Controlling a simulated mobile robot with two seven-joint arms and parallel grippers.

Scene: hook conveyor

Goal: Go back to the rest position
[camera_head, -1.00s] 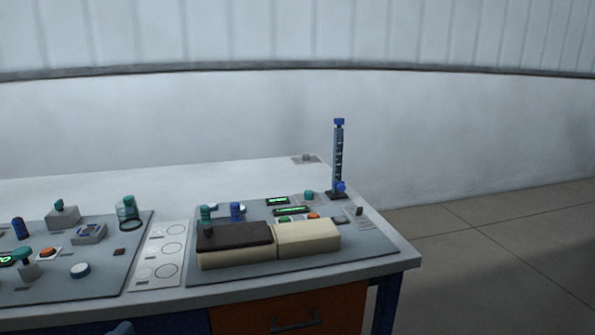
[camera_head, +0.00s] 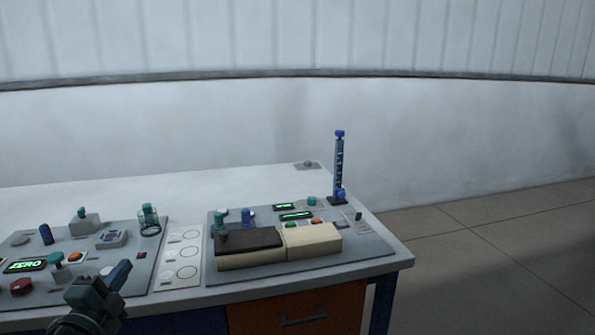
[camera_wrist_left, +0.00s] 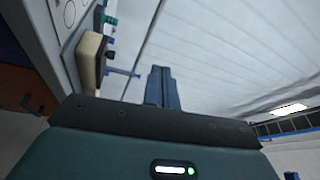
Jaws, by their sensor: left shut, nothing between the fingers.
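My left gripper (camera_head: 121,274) shows at the lower left of the head view, over the front edge of the left control panel. Its blue fingers are together with nothing between them. In the left wrist view the fingers (camera_wrist_left: 163,88) are shut and point up toward the pale wall, apart from the table. My right gripper is in neither view.
The white table (camera_head: 120,190) carries a left panel (camera_head: 60,255) with knobs and a "ZERO" display. The right panel (camera_head: 350,250) holds a brown-and-cream block (camera_head: 312,241) and a blue upright column (camera_head: 339,165). Open floor (camera_head: 480,260) lies to the right.

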